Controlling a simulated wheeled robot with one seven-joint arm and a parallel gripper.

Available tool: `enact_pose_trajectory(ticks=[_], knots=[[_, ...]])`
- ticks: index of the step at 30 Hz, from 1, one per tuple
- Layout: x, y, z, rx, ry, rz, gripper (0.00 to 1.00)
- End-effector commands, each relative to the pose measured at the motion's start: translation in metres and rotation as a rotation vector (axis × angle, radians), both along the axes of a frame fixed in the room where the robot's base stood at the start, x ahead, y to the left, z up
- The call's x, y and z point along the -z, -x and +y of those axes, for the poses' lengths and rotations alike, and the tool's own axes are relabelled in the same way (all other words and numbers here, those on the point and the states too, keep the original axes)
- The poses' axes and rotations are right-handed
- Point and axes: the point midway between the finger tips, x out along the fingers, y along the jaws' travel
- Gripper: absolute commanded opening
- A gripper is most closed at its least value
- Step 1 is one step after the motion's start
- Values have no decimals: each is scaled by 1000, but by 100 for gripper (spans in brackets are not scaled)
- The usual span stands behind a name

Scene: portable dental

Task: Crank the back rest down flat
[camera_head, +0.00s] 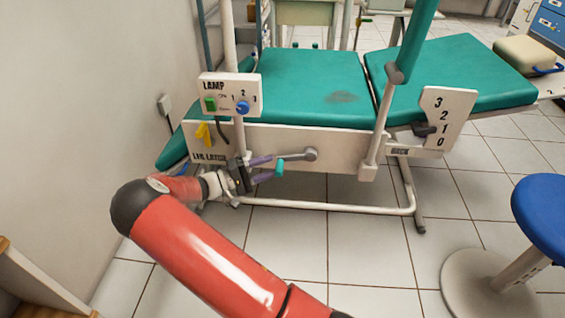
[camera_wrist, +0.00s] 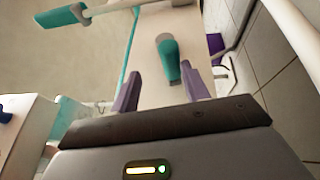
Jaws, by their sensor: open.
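The crank has a teal grip (camera_head: 280,167) on a grey arm that runs to a round hub (camera_head: 311,154) on the chair's side panel. My gripper (camera_head: 266,169) is open, its purple fingers pointing at the grip. In the wrist view the grip (camera_wrist: 170,60) stands between and just beyond my two fingertips (camera_wrist: 161,88); contact cannot be told. The teal back rest (camera_head: 455,72) extends to the right of the seat. By the BACK label (camera_head: 400,151), a scale plate (camera_head: 446,115) reads 3 to 0, with a dark pointer (camera_head: 424,130) near 1.
A LAMP box (camera_head: 230,95) and a yellow LEG LATCH lever (camera_head: 204,134) sit close above my wrist. A slanted post (camera_head: 386,120) rises right of the crank. A blue stool (camera_head: 540,205) stands at right.

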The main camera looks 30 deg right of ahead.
Motion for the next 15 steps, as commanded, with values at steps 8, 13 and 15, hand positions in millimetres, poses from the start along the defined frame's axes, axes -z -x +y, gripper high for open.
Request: enact_pose_trajectory(ticks=[8, 13, 15], knots=[[-13, 12, -49, 26, 21, 1, 43], [-14, 13, -54, 25, 20, 0, 43], [-14, 13, -54, 25, 19, 0, 43]])
